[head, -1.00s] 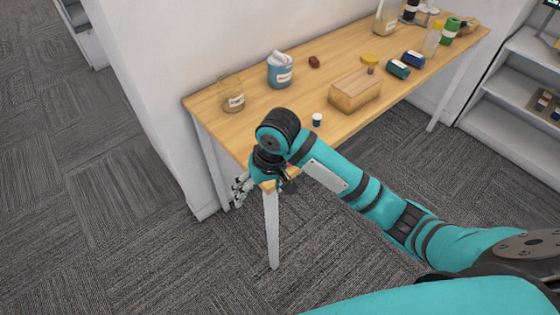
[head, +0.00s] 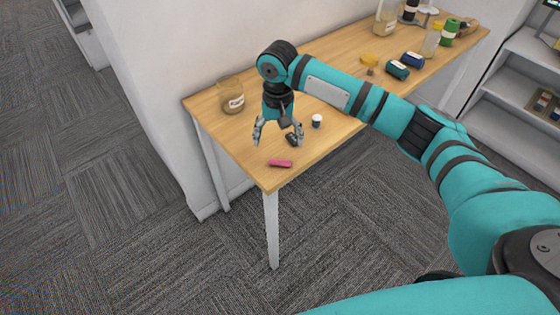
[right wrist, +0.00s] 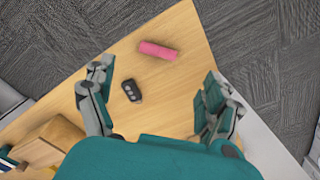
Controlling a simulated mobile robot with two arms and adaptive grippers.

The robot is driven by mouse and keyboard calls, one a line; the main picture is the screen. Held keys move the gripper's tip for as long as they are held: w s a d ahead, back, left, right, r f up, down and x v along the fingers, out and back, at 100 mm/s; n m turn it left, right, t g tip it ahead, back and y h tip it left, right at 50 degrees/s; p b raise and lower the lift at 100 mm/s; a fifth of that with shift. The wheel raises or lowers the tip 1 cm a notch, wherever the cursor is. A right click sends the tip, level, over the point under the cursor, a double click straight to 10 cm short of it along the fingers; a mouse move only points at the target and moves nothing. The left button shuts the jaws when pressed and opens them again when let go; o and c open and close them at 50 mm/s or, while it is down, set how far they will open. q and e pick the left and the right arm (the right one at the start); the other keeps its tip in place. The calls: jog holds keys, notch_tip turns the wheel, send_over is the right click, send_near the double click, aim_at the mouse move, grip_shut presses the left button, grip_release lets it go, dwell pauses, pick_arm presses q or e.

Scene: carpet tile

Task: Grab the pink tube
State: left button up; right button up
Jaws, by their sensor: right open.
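The pink tube (head: 280,163) lies on its side near the front corner of the wooden table (head: 228,128). The right wrist view also shows the pink tube (right wrist: 157,50), just past and between the fingertips, with nothing touching it. My right gripper (head: 278,138) points down over the table, open and empty, a little behind the tube in the head view. Its spread fingers also show in the right wrist view (right wrist: 159,71). My left gripper is not in view.
The table edges are close to the tube.

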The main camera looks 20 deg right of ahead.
aim_at(280, 161)
notch_tip(280, 161, down, 3)
jog(key=shift+f, duration=0.2)
jog(key=shift+s+d+f+p, duration=0.1)
jog(key=shift+f+p, duration=0.15)
jog(key=shift+f, duration=1.15)
jog(key=shift+s+d+f+p, duration=0.1)
jog(key=shift+f+p, duration=0.15)
jog(key=shift+f, duration=1.1)
jog(key=shift+c, duration=0.3)
jog(key=c, duration=0.9)
jog(key=shift+o, duration=0.2)
jog(key=shift+w+r, duration=0.1)
jog(key=shift+r, duration=0.05)
